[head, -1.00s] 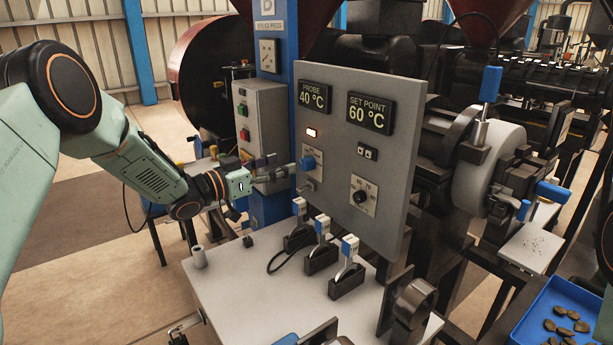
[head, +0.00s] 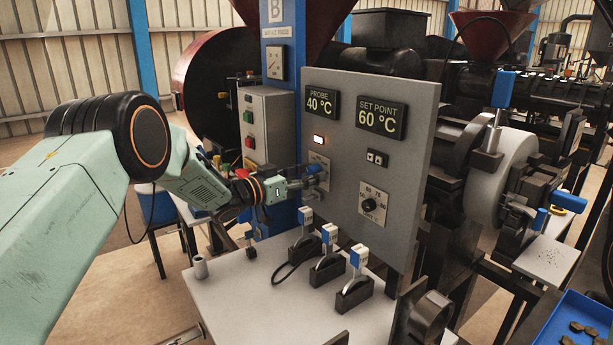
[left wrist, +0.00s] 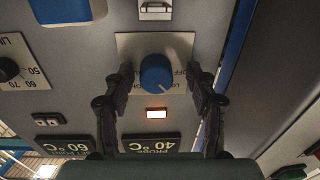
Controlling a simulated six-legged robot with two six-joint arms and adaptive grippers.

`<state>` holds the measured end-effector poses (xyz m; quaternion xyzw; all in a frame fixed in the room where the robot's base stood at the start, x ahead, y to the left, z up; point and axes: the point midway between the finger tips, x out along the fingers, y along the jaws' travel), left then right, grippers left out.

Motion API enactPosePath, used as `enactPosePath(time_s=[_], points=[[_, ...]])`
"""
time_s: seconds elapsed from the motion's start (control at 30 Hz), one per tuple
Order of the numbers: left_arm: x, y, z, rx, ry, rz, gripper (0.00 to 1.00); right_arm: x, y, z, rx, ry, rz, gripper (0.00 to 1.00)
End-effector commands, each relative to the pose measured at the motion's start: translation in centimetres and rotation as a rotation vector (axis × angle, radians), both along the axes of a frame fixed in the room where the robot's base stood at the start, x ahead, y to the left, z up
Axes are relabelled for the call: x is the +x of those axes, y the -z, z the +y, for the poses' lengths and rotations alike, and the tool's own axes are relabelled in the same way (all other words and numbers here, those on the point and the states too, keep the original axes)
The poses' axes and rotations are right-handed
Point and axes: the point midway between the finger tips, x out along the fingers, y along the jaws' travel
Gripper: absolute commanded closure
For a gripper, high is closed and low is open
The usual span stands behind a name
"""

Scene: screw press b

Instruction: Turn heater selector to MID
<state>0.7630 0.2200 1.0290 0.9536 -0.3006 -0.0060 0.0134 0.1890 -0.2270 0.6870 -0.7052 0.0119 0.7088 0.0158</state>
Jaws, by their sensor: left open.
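The heater selector is a blue round knob on a pale plate on the grey control panel; it shows in the head view (head: 313,169) and upside down in the left wrist view (left wrist: 156,74). Lettering on its plate is partly hidden; an OFF mark shows beside it. My left gripper (head: 318,178) is at the knob. In the left wrist view, its two dark fingers (left wrist: 160,80) stand apart, one on each side of the knob, with gaps visible. My right gripper is not in view.
The panel (head: 410,180) has a lit lamp (head: 318,140), a PROBE display (head: 320,102) at 40 °C, a SET POINT display (head: 380,118) at 60 °C and a black dial (head: 369,205). Blue-and-white levers (head: 329,239) stand below on the grey table (head: 250,300).

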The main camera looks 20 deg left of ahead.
Motion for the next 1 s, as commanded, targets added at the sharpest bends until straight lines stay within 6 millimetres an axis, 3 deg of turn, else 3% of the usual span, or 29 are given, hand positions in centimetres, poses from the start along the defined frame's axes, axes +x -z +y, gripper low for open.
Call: enactPosePath(time_s=[0.23, 0.87, 1.0], points=[[0.03, -0.05, -0.03, 0.000, 0.000, 0.000, 0.44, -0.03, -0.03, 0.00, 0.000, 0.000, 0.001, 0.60], [0.02, -0.14, -0.02, 0.000, 0.001, -0.002, 0.97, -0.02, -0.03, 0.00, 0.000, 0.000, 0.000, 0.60], [0.03, -0.17, 0.02, 0.003, 0.000, -0.006, 0.97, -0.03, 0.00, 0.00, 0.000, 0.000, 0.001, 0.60]])
